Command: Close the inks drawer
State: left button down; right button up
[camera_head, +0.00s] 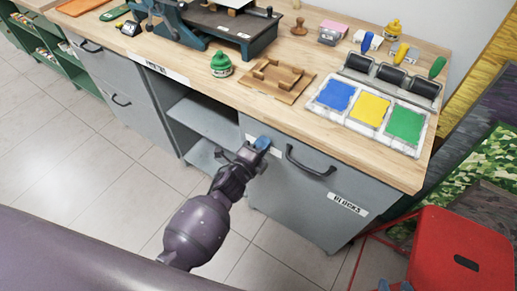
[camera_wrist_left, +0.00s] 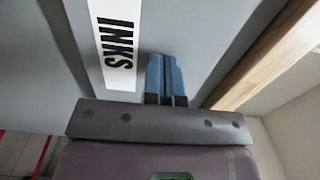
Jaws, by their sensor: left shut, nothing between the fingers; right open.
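The inks drawer (camera_head: 283,158) is a grey front under the wooden worktop, with a dark bar handle (camera_head: 310,163). No drawer inside shows; I cannot tell whether a small gap remains. Its white INKS label (camera_wrist_left: 117,45) is clear in the left wrist view and partly covered in the head view. My left gripper (camera_head: 262,143) is shut and empty, its blue fingertips at the drawer front left of the handle. In the left wrist view the fingertips (camera_wrist_left: 165,75) are beside the label; contact is hard to judge. My right gripper (camera_head: 395,286) is open at the bottom edge, mostly cut off.
A lower front bears a BLOCKS label (camera_head: 349,204). Open shelves (camera_head: 205,118) lie to the left. A red stool (camera_head: 465,240) stands at the right. Tiled floor is clear at left.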

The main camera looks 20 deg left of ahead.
pick_arm(q)
jog(key=shift+x, duration=1)
pick_arm(e)
jog(key=shift+w+d+r, duration=0.1)
jog(key=shift+w+d, duration=0.15)
jog(key=shift+w, duration=0.15)
pick_arm(q)
jog(key=shift+w+r, duration=0.1)
jog(key=shift+r, duration=0.2)
